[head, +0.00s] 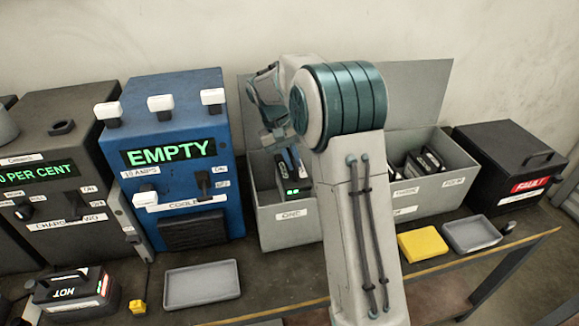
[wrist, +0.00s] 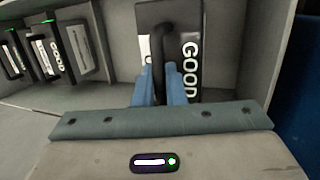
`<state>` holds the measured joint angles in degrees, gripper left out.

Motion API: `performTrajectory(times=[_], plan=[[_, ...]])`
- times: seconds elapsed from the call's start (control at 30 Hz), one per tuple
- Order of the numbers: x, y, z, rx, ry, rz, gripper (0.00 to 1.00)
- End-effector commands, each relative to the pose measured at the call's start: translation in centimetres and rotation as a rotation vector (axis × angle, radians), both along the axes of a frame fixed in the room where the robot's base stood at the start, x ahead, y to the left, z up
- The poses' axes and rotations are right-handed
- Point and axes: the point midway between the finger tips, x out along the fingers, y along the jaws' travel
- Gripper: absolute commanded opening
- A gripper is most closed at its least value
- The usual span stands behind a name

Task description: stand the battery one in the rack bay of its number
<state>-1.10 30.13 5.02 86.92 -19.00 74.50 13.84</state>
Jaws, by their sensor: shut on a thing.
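The dark battery (wrist: 188,28) has a white GOOD label in the wrist view. My gripper (wrist: 160,88) has its blue fingers shut on the black handle of this battery. In the head view my gripper (head: 289,162) reaches down into the rack bay labelled ONE (head: 290,214) at the left end of the grey rack. The battery (head: 295,190) shows there with a green light, inside the bay walls. Whether its base rests on the bay floor is hidden. My arm hides the rack's middle.
Other batteries (head: 428,160) stand in the rack's right part. A blue EMPTY cooler (head: 168,160) stands close left of the rack, a black FAULT box (head: 510,165) to its right. A HOT battery (head: 75,288), grey trays (head: 202,284) and a yellow block (head: 422,246) lie in front.

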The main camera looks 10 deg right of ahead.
Motion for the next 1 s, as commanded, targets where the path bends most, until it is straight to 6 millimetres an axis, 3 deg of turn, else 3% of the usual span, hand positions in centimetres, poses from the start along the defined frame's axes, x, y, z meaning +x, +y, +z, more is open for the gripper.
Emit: performTrajectory(times=[0.67,1.0], plan=[[0.1,-0.1,-5.9,-0.001,-0.003,-0.001,0.0],[0.1,-0.1,-6.3,-0.002,-0.006,0.0,0.0]])
